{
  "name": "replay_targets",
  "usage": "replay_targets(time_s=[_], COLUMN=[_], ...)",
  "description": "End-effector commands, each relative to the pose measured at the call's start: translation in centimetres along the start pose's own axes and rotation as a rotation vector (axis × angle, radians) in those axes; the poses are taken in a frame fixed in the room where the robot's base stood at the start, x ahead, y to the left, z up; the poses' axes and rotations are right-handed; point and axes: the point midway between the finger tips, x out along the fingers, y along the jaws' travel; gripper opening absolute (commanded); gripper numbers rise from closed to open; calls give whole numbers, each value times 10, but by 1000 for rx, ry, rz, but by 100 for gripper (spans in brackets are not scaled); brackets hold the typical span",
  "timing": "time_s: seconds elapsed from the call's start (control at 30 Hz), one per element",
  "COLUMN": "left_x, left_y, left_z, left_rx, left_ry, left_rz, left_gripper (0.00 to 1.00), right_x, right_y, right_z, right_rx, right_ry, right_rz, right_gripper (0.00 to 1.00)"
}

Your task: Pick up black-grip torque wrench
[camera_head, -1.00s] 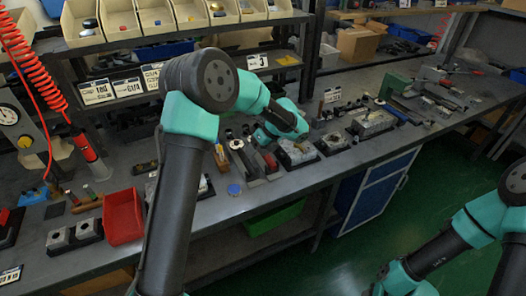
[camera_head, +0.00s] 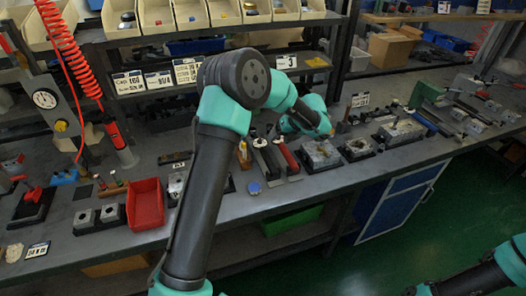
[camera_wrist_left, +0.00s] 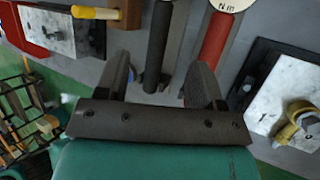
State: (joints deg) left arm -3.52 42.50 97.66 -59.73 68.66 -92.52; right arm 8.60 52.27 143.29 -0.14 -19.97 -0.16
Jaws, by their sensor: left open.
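The black-grip torque wrench (camera_wrist_left: 158,45) lies on the bench beside a red-grip wrench (camera_wrist_left: 213,38). In the head view, the black-grip wrench (camera_head: 265,158) is left of the red-grip one (camera_head: 288,158). My left gripper (camera_wrist_left: 162,80) is open and empty. In the wrist view, the black grip shows between its two fingers, with the right finger overlapping the red grip's lower end. I cannot tell how high the fingers are above the bench. In the head view, my left wrist is by the wrenches' far ends and its fingers are hard to make out. My right gripper is out of view.
A block with a brass fitting (camera_wrist_left: 295,120) stands right of the wrenches. A yellow-handled tool (camera_wrist_left: 95,12) lies to the left. A red bin (camera_head: 146,204) and several valve blocks stand along the bench. Shelf bins (camera_head: 190,14) rise behind.

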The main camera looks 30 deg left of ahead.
Motion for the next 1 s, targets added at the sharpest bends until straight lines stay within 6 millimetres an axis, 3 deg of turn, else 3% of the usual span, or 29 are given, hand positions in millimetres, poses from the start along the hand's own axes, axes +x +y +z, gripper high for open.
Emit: replay_targets(time_s=[0.4,0.87,1.0], left_x=[68,76,87], left_y=[0,0,-1], left_z=[-1,-1,-1], left_rx=[0,0,1], left_ry=[2,1,1], left_rz=[2,0,1], left_gripper=[62,62,62], right_x=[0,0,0], right_y=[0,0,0], right_z=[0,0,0], right_rx=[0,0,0], right_ry=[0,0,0], right_rz=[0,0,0], right_gripper=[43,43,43])
